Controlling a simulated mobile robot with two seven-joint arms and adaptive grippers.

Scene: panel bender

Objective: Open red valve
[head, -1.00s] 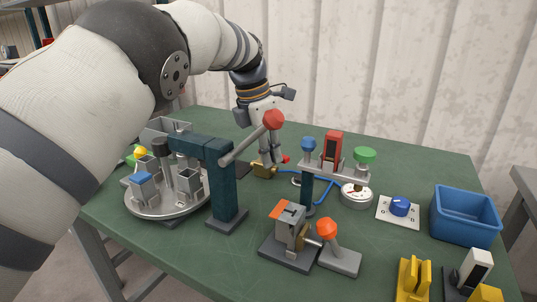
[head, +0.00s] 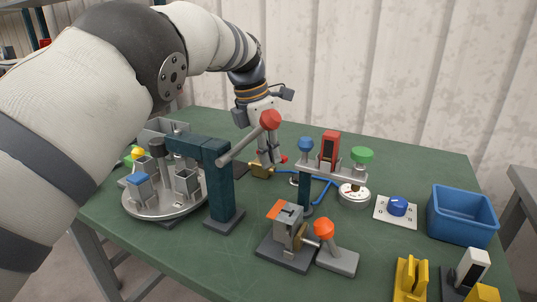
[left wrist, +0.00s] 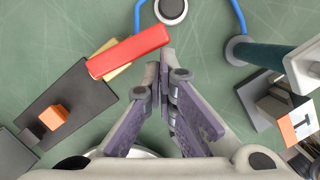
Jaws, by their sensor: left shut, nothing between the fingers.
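The red valve has a brass body (head: 261,171) near the middle of the green table in the head view. Its red handle (head: 284,160) shows only as a small tip there. In the left wrist view the handle is a long red bar (left wrist: 128,50), slightly slanted, over a mostly hidden brass body (left wrist: 108,68). My left gripper (head: 270,160) is above the valve, shut and empty. In the left wrist view its fingertips (left wrist: 160,66) meet close to the right end of the red bar; I cannot tell whether they touch it. My right gripper is not in view.
A teal post with a red-knobbed lever (head: 270,120) stands in front of my left gripper. A round tray (head: 165,203) is at left. A stand with blue and green knobs (head: 330,171), a blue dial (head: 398,206) and a blue bin (head: 462,215) are at right.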

